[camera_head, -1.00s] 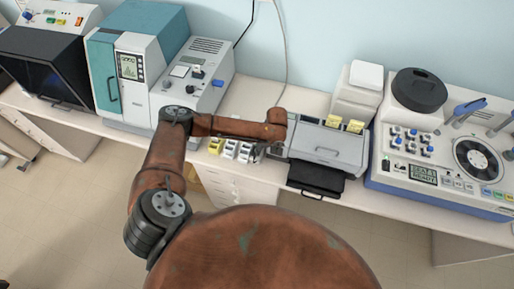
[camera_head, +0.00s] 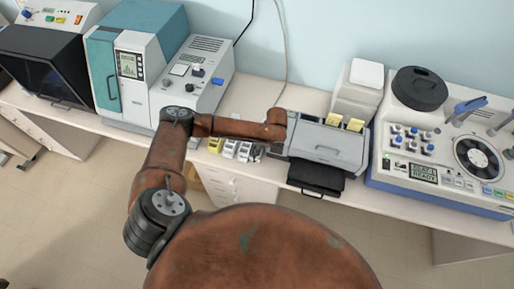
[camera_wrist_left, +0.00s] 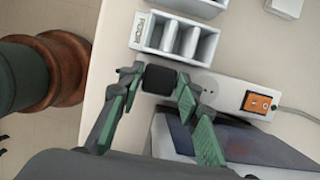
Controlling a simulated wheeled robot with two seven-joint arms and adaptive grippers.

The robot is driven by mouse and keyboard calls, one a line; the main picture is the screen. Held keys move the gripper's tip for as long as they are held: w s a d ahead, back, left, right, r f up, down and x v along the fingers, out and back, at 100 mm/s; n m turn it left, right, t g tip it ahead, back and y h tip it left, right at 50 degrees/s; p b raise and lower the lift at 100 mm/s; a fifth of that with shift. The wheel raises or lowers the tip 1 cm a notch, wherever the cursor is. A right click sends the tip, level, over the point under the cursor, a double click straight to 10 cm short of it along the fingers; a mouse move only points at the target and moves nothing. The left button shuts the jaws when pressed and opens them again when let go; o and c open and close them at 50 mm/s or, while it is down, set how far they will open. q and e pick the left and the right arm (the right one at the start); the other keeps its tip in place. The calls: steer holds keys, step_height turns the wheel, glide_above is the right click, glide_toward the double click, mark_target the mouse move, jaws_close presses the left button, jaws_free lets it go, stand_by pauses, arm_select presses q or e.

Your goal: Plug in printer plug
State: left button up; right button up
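In the left wrist view a black, blocky plug (camera_wrist_left: 160,78) sits between the green-padded fingertips of my left gripper (camera_wrist_left: 159,80). The fingers appear closed against its two sides. The plug is over the left end of a white power strip (camera_wrist_left: 228,90); I cannot tell whether it is seated in a socket. A round socket to its right is uncovered, and an orange switch (camera_wrist_left: 257,102) is at the strip's right. In the head view my left arm hides the gripper, plug and most of the strip. The grey printer (camera_head: 325,140) stands just right of that arm. My right gripper is not in view.
A white compartment holder (camera_wrist_left: 175,37) is beside the strip. A black tray (camera_head: 316,178) juts from the printer's front. A white machine with a dial (camera_head: 445,150) is at the right, and a teal and white machine (camera_head: 135,65) is at the left. Counter space between is narrow.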

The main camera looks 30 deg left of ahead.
arm_select(q)
steer(key=o, duration=0.4)
steer(key=shift+r, duration=0.1)
steer(key=v, duration=1.1)
steer(key=shift+d+r, duration=0.2)
steer(key=shift+r, duration=0.2)
